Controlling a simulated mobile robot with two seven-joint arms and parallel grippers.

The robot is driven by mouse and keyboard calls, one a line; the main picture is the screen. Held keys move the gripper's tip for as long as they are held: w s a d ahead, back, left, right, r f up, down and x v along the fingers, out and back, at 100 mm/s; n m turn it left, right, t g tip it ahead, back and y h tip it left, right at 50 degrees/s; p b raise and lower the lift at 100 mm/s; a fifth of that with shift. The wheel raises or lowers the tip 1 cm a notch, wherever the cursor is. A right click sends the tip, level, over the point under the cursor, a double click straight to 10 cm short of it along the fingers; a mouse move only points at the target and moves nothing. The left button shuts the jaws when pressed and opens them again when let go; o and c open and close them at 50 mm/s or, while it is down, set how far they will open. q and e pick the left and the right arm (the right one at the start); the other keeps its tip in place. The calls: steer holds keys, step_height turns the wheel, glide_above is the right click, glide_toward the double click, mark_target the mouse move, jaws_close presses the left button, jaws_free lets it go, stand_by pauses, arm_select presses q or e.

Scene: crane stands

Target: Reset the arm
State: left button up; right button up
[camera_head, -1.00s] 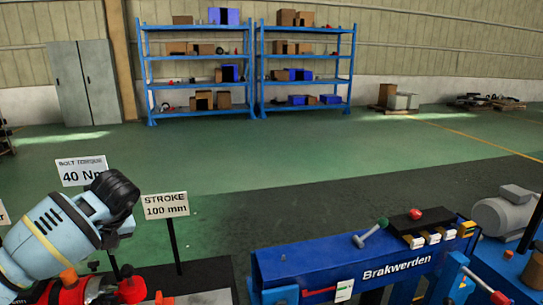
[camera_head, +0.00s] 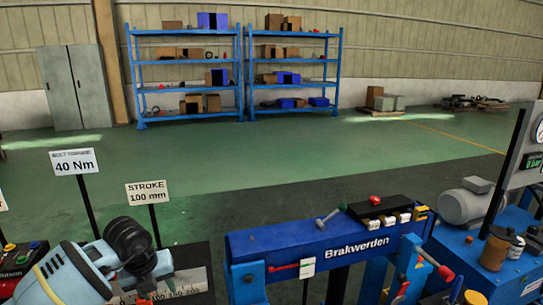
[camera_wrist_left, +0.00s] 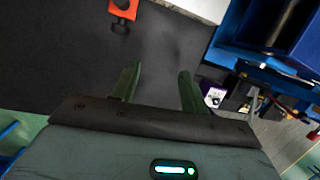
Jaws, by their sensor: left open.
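My left arm shows at the lower left of the head view, light blue with a black ribbed joint, low in front of the sign posts. My left gripper (camera_wrist_left: 158,70) shows in the left wrist view, with its two dark green fingers spread apart and nothing between them. Beyond the fingers is a dark grey surface, with an orange-red bracket (camera_wrist_left: 123,10) near the top edge. My right gripper is not in view.
A blue Brakwerden press frame (camera_head: 325,245) stands at the front middle. A grey motor (camera_head: 465,205) and a gauge panel stand at the right. Signs reading 40 Nm (camera_head: 75,162) and 100 mm (camera_head: 148,192) stand at the left. Open green floor lies behind.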

arm_select(q)
steer(key=s+d+m+h, duration=0.1)
steer(key=s+d+h, duration=0.3)
steer(key=d, duration=0.6)
steer(key=s+d+m+h, duration=0.1)
steer(key=s+d+h, duration=0.2)
steer(key=d+h, duration=0.5)
steer(key=s+d+r+n+t+h, duration=0.3)
steer(key=d+r+n+t+h, duration=0.1)
steer(key=d+r+n+t, duration=0.25)
steer(key=a+f+n+t+y, duration=0.2)
steer(key=a+n+t+y, duration=0.85)
steer(key=n, duration=0.45)
steer(key=s+a+f+n+g+y, duration=0.5)
steer(key=s+a+f+n+y, duration=0.2)
steer(key=a+f, duration=0.15)
steer(key=s+f+n+g, duration=0.1)
steer(key=s+f+g, duration=0.35)
steer(key=s, duration=0.45)
steer(key=s+f+n+g+h, duration=0.1)
steer(key=s+f+g, duration=0.35)
steer(key=s, duration=0.55)
steer(key=s+f+n+g, duration=0.1)
steer(key=s+f+g, duration=0.3)
steer(key=s, duration=0.5)
steer(key=w+d+f+t+h, duration=0.2)
steer(key=w+f+t, duration=0.4)
steer(key=f, duration=0.2)
steer(key=shift+w+d+t+p, duration=0.3)
steer(key=shift+d+t, duration=0.1)
